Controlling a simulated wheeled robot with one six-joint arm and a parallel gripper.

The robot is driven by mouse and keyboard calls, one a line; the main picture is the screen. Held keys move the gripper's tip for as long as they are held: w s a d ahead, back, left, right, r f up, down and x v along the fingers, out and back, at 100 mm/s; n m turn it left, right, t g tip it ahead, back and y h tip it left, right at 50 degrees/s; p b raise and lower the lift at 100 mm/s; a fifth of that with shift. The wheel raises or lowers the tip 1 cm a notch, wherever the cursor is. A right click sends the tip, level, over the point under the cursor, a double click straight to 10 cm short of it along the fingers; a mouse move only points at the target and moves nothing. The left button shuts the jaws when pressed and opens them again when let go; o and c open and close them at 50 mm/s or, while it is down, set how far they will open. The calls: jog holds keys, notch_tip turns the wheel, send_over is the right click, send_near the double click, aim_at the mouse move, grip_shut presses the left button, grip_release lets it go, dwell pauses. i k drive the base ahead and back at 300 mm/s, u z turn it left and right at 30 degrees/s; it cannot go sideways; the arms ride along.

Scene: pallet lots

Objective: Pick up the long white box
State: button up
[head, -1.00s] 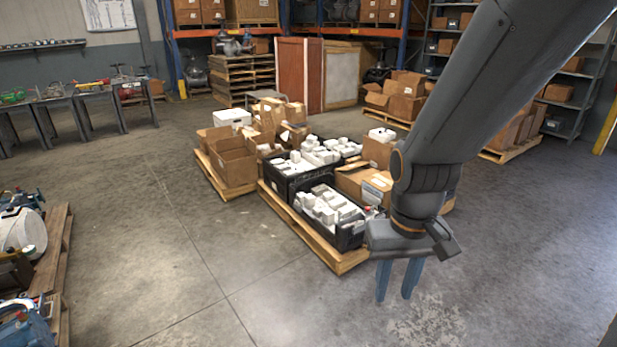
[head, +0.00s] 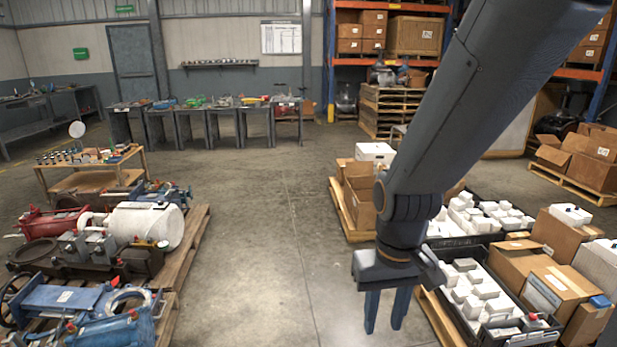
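My gripper (head: 385,328) hangs in the air over the floor, pointing down, left of the pallet with crates. Its two blue fingers are apart with nothing between them. Many small white boxes lie in a near black crate (head: 517,304) and a far black crate (head: 470,240). A larger white box (head: 376,152) sits among cartons on the pallet behind. A tall white box (head: 598,268) is cut off by the right edge. I cannot tell which one is the long white box. My arm hides part of the pallet lot.
Brown cartons (head: 553,290) stand beside the near crate. Pallets (head: 185,262) with machine parts fill the left. A wooden cart (head: 92,178) and workbenches (head: 190,118) stand further back. The concrete floor (head: 262,255) between the pallet lots is clear.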

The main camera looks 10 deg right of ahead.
aim_at(468, 264)
jog(key=u, duration=0.2)
jog(key=i, duration=1.75)
jog(key=z, duration=0.55)
jog(key=i, duration=1.1)
jog(key=z, duration=1.55)
jog(key=i, duration=0.75)
jog(key=z, duration=0.6)
